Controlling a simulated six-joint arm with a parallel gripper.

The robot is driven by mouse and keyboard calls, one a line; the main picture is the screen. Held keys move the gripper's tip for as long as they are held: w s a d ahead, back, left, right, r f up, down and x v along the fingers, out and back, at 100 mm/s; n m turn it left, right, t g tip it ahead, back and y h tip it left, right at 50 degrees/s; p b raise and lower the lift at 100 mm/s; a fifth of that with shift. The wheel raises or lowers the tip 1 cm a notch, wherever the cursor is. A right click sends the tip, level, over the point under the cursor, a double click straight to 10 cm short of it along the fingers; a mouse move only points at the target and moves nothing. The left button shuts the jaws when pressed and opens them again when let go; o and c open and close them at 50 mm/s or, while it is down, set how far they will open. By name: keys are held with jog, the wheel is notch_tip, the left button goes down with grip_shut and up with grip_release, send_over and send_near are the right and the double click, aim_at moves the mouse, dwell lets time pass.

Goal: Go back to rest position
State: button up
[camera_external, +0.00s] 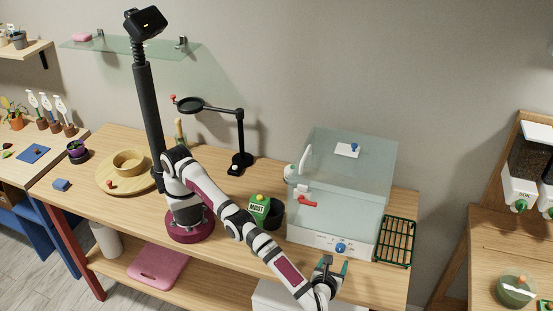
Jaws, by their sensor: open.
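My gripper (329,272) is at the front edge of the wooden table (112,203), low and right of centre. Its fingers are apart with nothing seen between them. My arm reaches forward and to the right from its round dark-red base on the table. The gripper is in front of the clear glass box (340,185), just below its front panel with the blue knob (340,248). The fingertips are small here, and I cannot tell whether they touch anything.
A green box marked MOIST (259,207) and a dark pot (273,215) stand beside my arm. A green wire rack (396,242) lies right of the glass box. A magnifier stand (241,140) is behind. A round wooden tray (112,187) with a bowl (129,162) is left.

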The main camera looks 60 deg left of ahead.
jog(key=shift+s+d+r, duration=0.1)
jog(key=shift+s, duration=0.1)
jog(key=shift+w, duration=0.1)
jog(key=w+a+r+n+g+h, duration=0.1)
jog(key=w+r+n+g+h, duration=0.2)
jog(key=r, duration=0.6)
jog(key=w+a+r+g+h, duration=0.1)
jog(key=w+r+g+h, duration=0.1)
jog(key=r+h, duration=0.5)
jog(key=w+r+n+g+h, duration=0.2)
jog(key=w+r, duration=0.1)
jog(key=r, duration=0.9)
jog(key=a+r+n+h, duration=0.25)
jog(key=a+r, duration=0.25)
jog(key=a, duration=0.3)
jog(key=s+a+f+n+y, duration=0.2)
jog(key=s+a+f+n, duration=0.25)
jog(key=a, duration=0.75)
jog(key=s+a+f+n+y, duration=0.35)
jog(key=s+a, duration=0.25)
jog(key=a, duration=0.5)
jog(key=s+a+f+n+g, duration=0.1)
jog(key=s+a+f+n, duration=0.2)
jog(key=s, duration=0.5)
jog(key=s+a+f+n+g+y, duration=0.1)
jog(key=s+a+f+n, duration=0.2)
jog(key=s+a+f, duration=0.3)
jog(key=s+a, duration=0.2)
jog(key=s, duration=0.1)
jog(key=shift+g+y, duration=0.3)
